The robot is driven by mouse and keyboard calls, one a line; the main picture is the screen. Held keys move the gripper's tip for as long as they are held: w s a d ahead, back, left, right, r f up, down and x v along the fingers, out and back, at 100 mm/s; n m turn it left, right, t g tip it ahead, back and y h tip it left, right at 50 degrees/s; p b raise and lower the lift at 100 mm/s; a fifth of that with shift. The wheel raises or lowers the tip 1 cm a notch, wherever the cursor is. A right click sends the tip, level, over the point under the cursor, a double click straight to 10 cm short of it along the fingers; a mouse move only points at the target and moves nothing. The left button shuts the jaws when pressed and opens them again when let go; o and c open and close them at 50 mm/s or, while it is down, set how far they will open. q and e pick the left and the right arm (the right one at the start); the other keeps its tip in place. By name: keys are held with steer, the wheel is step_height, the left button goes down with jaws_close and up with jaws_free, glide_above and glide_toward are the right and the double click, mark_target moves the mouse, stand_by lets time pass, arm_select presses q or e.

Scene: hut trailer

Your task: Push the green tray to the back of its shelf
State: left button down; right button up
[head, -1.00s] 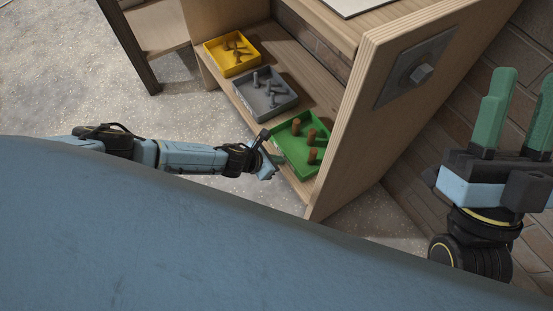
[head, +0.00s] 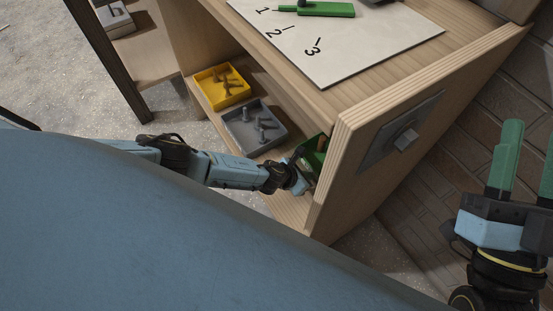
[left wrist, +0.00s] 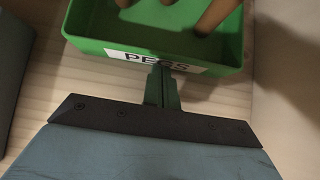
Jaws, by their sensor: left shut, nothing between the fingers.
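The green tray (head: 314,152) sits on the lower shelf at its right end, partly hidden by the side panel and my left gripper. In the left wrist view the green tray (left wrist: 150,48) bears a "PEGS" label on its front wall and holds brown pegs (left wrist: 212,14). My left gripper (left wrist: 162,72) is shut and empty, its fingertips at the tray's front wall, just under the label. In the head view my left gripper (head: 303,182) is at the shelf's front. My right gripper (head: 526,165) is raised at the right, fingers apart, partly cut off by the picture edge.
A grey tray (head: 254,128) and a yellow tray (head: 222,87) stand left of the green tray on the same shelf (head: 290,208). The thick wooden side panel (head: 355,155) closes the right side. Above is a top with a numbered white board (head: 330,45).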

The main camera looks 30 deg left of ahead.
arm_select(q)
steer(key=shift+a, duration=0.1)
stand_by(0.3)
